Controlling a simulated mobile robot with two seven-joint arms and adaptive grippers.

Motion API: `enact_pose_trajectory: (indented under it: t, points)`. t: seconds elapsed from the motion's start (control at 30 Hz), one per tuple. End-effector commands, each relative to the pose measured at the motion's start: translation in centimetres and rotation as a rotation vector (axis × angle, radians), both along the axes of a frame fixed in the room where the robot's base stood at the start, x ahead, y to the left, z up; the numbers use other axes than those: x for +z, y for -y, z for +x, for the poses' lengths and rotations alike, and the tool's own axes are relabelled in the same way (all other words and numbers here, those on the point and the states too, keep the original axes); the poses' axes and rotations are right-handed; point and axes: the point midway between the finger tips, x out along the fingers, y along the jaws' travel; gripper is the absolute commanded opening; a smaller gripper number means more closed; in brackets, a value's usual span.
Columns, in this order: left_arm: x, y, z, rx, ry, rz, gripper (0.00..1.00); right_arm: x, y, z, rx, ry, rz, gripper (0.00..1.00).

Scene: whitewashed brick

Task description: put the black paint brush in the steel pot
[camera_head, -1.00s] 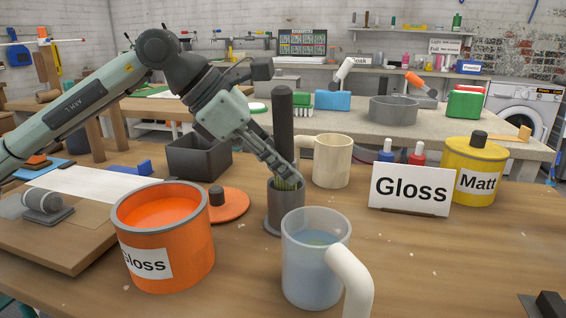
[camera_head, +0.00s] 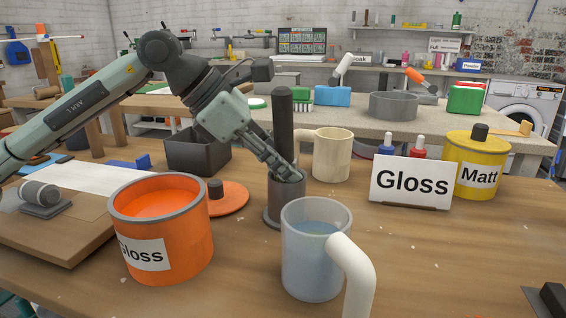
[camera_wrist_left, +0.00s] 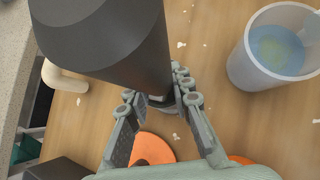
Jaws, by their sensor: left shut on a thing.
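The black paint brush (camera_head: 284,118) stands upright in the head view, with its thick dark handle rising above my left gripper. My left gripper (camera_head: 288,175) is shut on its lower part, right at the mouth of the dark grey steel pot (camera_head: 287,205). The bristles are hidden by the fingers and the pot wall. In the left wrist view the brush's handle (camera_wrist_left: 110,40) fills the upper left, close to the camera, and its lower end lies between my gripper's fingers (camera_wrist_left: 160,98). My right gripper is out of view.
A clear mug of bluish liquid (camera_head: 315,265) stands just in front of the pot. An open orange paint tin (camera_head: 165,245) and its lid (camera_head: 230,198) are to the left. A cream mug (camera_head: 332,158), a Gloss sign (camera_head: 410,184) and a yellow tin (camera_head: 470,150) stand behind and right.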

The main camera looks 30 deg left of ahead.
Motion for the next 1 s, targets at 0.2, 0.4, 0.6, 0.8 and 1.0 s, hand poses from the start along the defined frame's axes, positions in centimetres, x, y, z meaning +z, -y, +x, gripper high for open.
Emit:
enact_pose_trajectory:
  t: [0.2, 0.4, 0.6, 0.8, 1.0]
  points:
    - [-0.2, 0.1, -0.1, -0.003, -0.006, 0.001, 0.31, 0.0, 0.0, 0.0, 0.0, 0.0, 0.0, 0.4]
    - [-0.2, 0.1, -0.1, -0.002, -0.005, 0.002, 0.46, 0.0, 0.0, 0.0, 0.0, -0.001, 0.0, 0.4]
    - [-0.1, 0.0, -0.1, -0.002, -0.004, 0.001, 0.46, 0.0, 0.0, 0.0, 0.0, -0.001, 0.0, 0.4]
    - [0.7, -0.5, -0.5, 0.001, -0.002, 0.002, 0.46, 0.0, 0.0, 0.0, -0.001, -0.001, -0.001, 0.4]
    - [3.6, -2.4, -2.3, 0.004, 0.0, 0.002, 0.46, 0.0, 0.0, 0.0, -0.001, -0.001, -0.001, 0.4]
